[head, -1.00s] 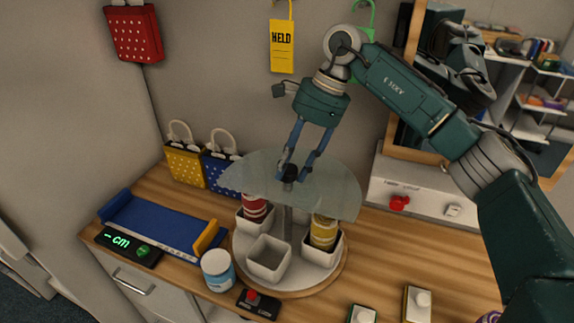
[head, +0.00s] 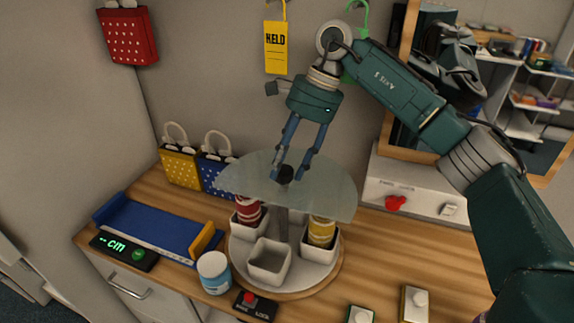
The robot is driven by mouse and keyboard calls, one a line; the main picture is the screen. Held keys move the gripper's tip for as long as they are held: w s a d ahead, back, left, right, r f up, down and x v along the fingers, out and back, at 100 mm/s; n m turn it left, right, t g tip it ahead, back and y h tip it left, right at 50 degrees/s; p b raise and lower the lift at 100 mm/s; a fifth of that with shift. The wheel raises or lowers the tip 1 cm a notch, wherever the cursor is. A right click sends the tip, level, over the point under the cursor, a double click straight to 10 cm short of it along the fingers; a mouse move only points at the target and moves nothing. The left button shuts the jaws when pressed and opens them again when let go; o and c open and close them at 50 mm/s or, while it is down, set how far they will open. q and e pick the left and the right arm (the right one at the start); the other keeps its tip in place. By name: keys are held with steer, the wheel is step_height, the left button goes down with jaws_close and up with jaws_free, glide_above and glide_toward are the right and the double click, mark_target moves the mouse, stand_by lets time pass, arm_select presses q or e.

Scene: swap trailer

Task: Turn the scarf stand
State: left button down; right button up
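The scarf stand is a round white turntable (head: 312,277) on a wooden base, with white square cups around a grey post. A translucent disc sector (head: 250,172) sits on top, with a black knob (head: 286,173) at its centre. A red rolled scarf (head: 248,212) stands in the left cup and a yellow one (head: 321,232) in the right cup. The front cup (head: 270,262) looks empty. My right gripper (head: 290,176) points down with its blue fingers apart on either side of the knob; I cannot tell whether they touch it. My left gripper is not in view.
A black box with a red button (head: 254,305), marked LOCK, and a blue-white jar (head: 214,271) stand in front. A blue measuring tray (head: 155,228) lies left. Yellow and blue bags (head: 181,165) stand behind. A white box with a red knob (head: 395,203) is right.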

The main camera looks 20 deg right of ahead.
steer(key=shift+o, duration=0.2)
steer(key=shift+f, duration=0.15)
step_height(320, 180, up, 10)
stand_by(0.4)
